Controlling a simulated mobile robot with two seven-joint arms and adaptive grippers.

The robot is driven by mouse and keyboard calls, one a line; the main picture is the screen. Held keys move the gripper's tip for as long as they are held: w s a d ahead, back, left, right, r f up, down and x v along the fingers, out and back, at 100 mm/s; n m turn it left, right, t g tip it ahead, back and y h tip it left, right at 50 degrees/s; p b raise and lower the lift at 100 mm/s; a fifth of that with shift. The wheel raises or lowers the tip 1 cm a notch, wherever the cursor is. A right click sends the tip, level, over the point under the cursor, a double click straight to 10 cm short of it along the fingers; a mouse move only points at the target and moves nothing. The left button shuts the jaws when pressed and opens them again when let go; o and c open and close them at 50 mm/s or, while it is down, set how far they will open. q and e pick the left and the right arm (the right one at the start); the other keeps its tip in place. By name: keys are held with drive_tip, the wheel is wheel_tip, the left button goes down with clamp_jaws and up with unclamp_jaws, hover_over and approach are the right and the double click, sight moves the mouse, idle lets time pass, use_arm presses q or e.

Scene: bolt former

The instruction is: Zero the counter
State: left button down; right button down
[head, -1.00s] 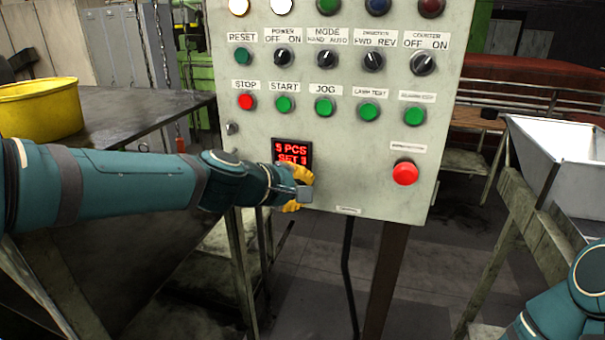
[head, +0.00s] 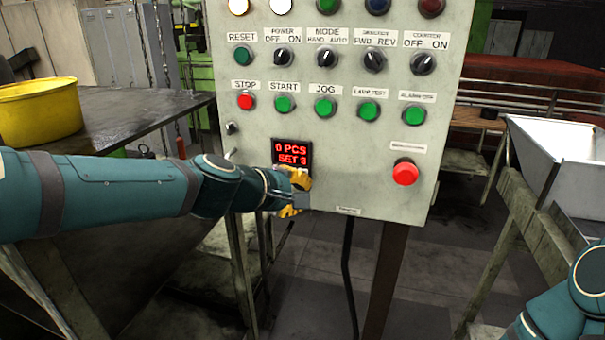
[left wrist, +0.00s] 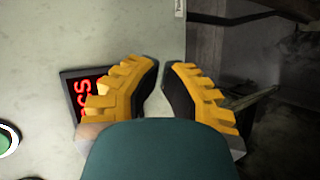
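The grey control panel (head: 340,190) fills the middle of the head view. Its small counter display (head: 291,154) shows red text, "0 PCS" over "SET 3". The left wrist view shows part of the display (left wrist: 82,95) turned sideways and partly covered by a finger. My left gripper (head: 303,195) is just below and right of the display, at the panel's lower part; I cannot tell if it touches. In the left wrist view its yellow fingers (left wrist: 163,65) have a narrow gap between the tips and hold nothing. My right gripper is out of view.
Above the display are rows of labelled buttons and knobs, including a green RESET button (head: 243,57) and the COUNTER knob (head: 423,63). A red mushroom button (head: 405,172) is at right. A yellow tub (head: 38,112) stands on a table at left, and a white hopper (head: 560,165) at right.

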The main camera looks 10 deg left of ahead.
use_arm(q)
drive_tip(key=s, duration=0.5)
drive_tip(key=shift+s+a, duration=0.1)
drive_tip(key=shift+s, duration=0.25)
drive_tip(key=shift+f, duration=0.1)
wheel_tip(320, 180, down, 24)
drive_tip(key=m+g+y, duration=0.3)
drive_tip(key=m+g, duration=0.2)
drive_tip(key=s+d+f+m+g, duration=0.1)
drive_tip(key=s+f+m, duration=0.1)
drive_tip(key=f, duration=0.5)
drive_tip(key=s+d+f+m+g, duration=0.1)
drive_tip(key=s+f+m, duration=0.1)
drive_tip(key=s+f, duration=0.3)
drive_tip(key=s+d+f+m+g+h, duration=0.1)
drive_tip(key=s+f, duration=0.3)
drive_tip(key=f, duration=0.5)
drive_tip(key=shift+s+d+m+g, duration=0.25)
drive_tip(key=shift+d+m+g, duration=0.25)
drive_tip(key=shift+d, duration=0.05)
